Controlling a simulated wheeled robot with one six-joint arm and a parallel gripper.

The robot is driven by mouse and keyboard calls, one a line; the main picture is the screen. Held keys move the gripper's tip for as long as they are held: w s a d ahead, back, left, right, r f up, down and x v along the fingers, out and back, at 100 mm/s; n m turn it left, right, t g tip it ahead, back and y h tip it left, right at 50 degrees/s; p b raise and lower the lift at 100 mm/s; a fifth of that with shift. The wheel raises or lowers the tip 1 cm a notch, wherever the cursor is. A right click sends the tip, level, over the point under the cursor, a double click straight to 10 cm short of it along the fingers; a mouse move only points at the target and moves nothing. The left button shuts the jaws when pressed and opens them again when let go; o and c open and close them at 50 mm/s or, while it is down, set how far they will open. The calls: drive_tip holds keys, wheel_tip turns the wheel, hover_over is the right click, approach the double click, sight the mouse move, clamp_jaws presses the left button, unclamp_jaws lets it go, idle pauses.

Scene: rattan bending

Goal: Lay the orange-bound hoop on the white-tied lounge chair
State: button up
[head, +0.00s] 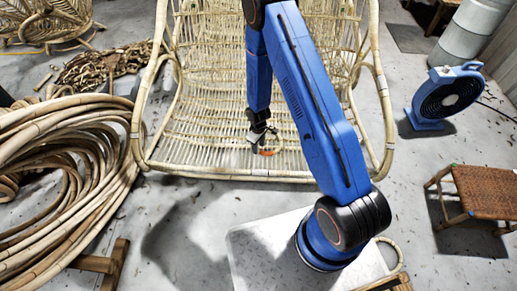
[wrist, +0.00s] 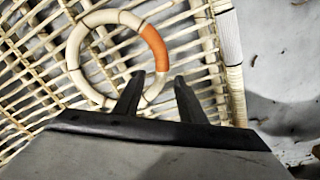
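The orange-bound hoop (wrist: 74,52) is a pale ring with one orange section, seen over the woven seat in the wrist view. It appears to lie on the seat. Its orange part shows in the head view (head: 266,152). The lounge chair (head: 205,125) is a large pale rattan seat; white binding wraps its rim in the wrist view (wrist: 229,38). My gripper (wrist: 158,77) is open, with its fingers apart. The hoop's near rim shows between the fingertips, with no clear contact. In the head view my gripper (head: 262,135) is low over the front of the seat.
Large rattan coils (head: 65,150) lie at the left. A blue fan (head: 446,95) and a woven stool (head: 485,190) stand at the right. A pile of short brown pieces (head: 100,68) lies at the back left. Bare floor shows between the chair and the stool.

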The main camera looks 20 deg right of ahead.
wheel_tip(320, 180, up, 28)
drive_tip(key=d+m+t, duration=0.1)
drive_tip(key=d+m, duration=0.1)
drive_tip(key=s+d+r+m+t, duration=0.15)
drive_tip(key=s+r, duration=0.25)
drive_tip(key=r, duration=0.4)
drive_tip(key=s+d+r+m, duration=0.15)
drive_tip(key=s+r, duration=0.25)
drive_tip(key=r, duration=0.5)
drive_tip(key=s+d+r+m, duration=0.1)
drive_tip(key=s+r, duration=0.4)
drive_tip(key=s, duration=0.3)
drive_tip(key=s+d+r+m+t, duration=0.1)
drive_tip(key=s+r, duration=0.4)
drive_tip(key=s, duration=0.3)
drive_tip(key=s+d+r+m+t, duration=0.1)
drive_tip(key=s+d+r, duration=0.1)
drive_tip(key=s+r, duration=0.3)
drive_tip(key=shift+s, duration=2.1)
